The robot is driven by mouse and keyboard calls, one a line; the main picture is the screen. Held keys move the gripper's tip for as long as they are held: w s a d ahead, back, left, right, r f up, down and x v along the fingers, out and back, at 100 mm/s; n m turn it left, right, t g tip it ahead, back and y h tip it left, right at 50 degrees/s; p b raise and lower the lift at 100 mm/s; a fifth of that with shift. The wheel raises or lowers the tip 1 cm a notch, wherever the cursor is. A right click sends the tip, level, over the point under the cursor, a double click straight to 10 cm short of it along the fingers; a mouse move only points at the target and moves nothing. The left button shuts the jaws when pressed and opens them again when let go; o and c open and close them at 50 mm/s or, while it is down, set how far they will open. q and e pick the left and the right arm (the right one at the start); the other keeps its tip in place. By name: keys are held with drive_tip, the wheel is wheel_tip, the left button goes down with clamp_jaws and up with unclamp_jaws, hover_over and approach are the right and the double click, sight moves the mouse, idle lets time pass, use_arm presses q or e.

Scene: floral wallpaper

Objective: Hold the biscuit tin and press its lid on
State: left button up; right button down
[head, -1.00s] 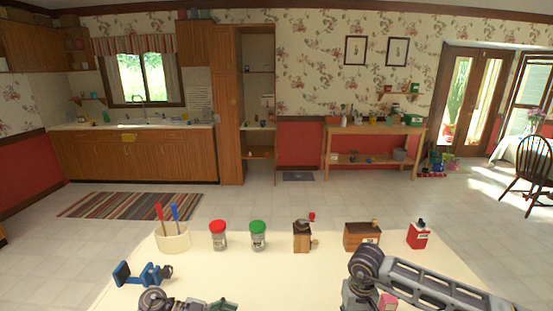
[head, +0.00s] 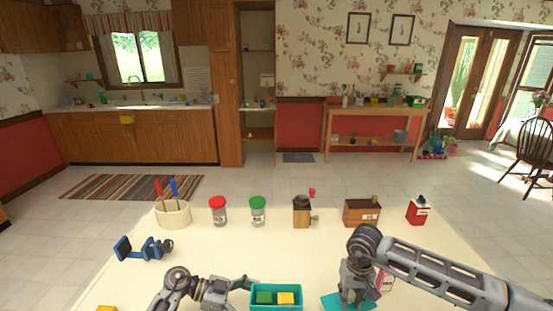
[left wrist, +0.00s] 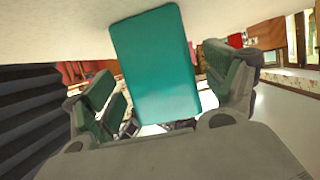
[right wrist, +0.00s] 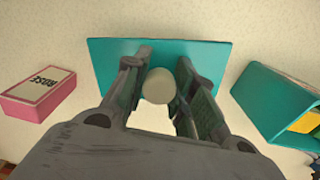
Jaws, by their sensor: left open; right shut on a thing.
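The biscuit tin (head: 253,303) is an open teal box at the bottom of the head view, with a green block (head: 264,297) and a yellow block (head: 286,298) inside. Its teal side (left wrist: 155,65) shows in the left wrist view between the spread fingers of my left gripper (head: 243,286), which is open at the tin's left end. I cannot tell whether they touch. My right gripper (head: 352,298) is shut on the round pale knob (right wrist: 158,86) of the flat teal lid (right wrist: 105,60). The lid is to the right of the tin, apart from it, close to the table.
A pink box marked ROSE (right wrist: 38,93) lies beside the lid. A yellow thing (head: 106,308) is at the front left.

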sight(261, 305)
use_arm(q)
drive_tip(key=shift+p+x, duration=0.35)
drive_tip(key=shift+x, duration=1.3)
use_arm(e)
drive_tip(key=shift+r, duration=0.5)
use_arm(q)
drive_tip(key=shift+c, duration=0.2)
drive_tip(key=c, duration=0.7)
drive_tip(key=shift+c, duration=0.2)
drive_tip(key=o, duration=0.8)
drive_tip(key=c, duration=1)
